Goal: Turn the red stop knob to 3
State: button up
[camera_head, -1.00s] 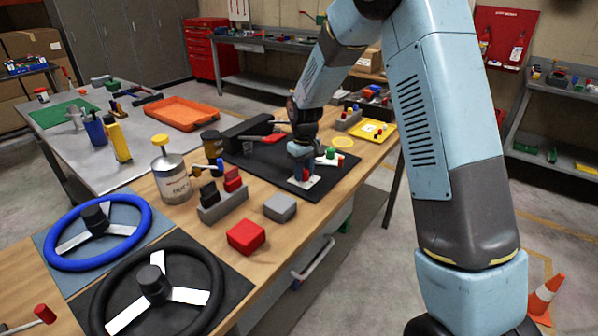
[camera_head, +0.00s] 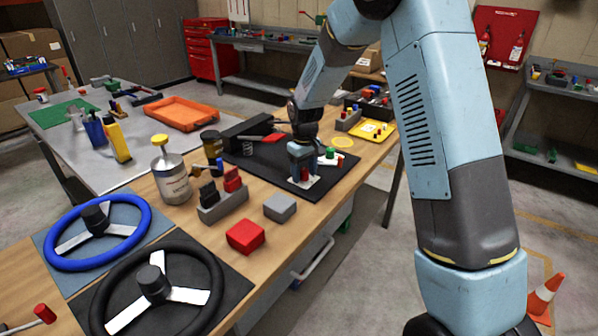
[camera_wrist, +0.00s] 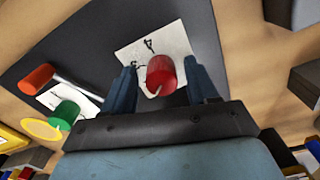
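The red stop knob (camera_wrist: 161,72) stands on a white dial card (camera_wrist: 172,42) in the wrist view. A 4 shows at the top of the card, and another mark at its left is partly hidden. A pale pointer mark on the knob faces the lower left of the picture. My gripper (camera_wrist: 163,72) is open, with one blue finger on each side of the knob and a gap on both sides.
In the wrist view a green knob (camera_wrist: 65,114) and a red-orange handle (camera_wrist: 37,79) lie to the left on the dark mat (camera_wrist: 88,45). A grey block (camera_head: 280,207) and red block (camera_head: 246,236) stand in front of the mat in the head view.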

aim_at(304, 170)
jog(key=shift+r, duration=0.1)
notch_tip(304, 170, up, 14)
jog(key=shift+f, duration=0.2)
dwell(0.5)
notch_tip(304, 170, down, 13)
jog(key=n, duration=0.5)
jog(key=shift+r+n, duration=0.2)
jog(key=shift+n, duration=0.2)
dwell(0.5)
jog(key=c, duration=1)
